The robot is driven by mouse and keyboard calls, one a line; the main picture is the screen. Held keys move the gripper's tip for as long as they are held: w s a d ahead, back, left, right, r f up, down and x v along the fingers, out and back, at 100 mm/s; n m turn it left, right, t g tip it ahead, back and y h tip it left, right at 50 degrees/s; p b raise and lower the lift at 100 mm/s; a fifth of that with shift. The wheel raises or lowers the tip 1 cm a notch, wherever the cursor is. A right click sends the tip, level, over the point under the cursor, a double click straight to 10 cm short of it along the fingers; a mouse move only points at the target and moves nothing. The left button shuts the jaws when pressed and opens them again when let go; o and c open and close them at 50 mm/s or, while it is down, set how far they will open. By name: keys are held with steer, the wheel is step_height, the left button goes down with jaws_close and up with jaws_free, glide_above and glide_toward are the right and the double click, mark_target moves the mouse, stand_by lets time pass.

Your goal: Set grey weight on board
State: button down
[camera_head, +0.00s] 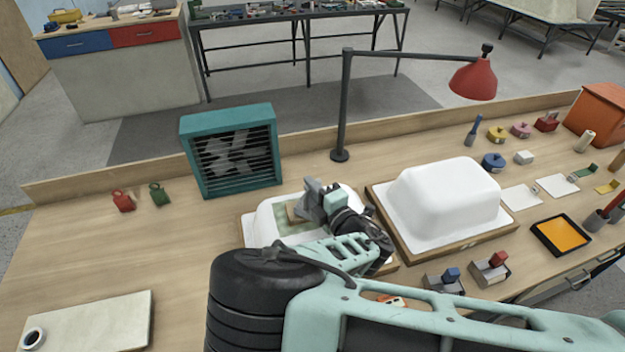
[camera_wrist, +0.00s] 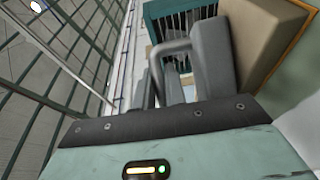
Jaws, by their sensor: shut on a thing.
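My gripper (camera_head: 318,205) is over the low white shell in the middle of the bench. It is shut on a grey weight (camera_head: 313,186), which also shows in the wrist view as a dark grey loop handle (camera_wrist: 172,47) at the fingers; where weight and fingers part is hard to tell. A pale flat board (camera_head: 100,322) lies at the bench's front left, well apart from my gripper. A dark-rimmed round piece (camera_head: 34,339) sits on its left corner.
A tan block (camera_wrist: 262,52) is close beside the fingers. The low white shell (camera_head: 262,222) is below. A larger white shell (camera_head: 445,200) and red lamp (camera_head: 474,78) stand right. A teal fan box (camera_head: 230,150) is behind. Red (camera_head: 123,200) and green (camera_head: 158,194) weights stand left; bench between is clear.

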steer(key=c, duration=1.5)
jaws_free()
steer(key=shift+o, duration=0.2)
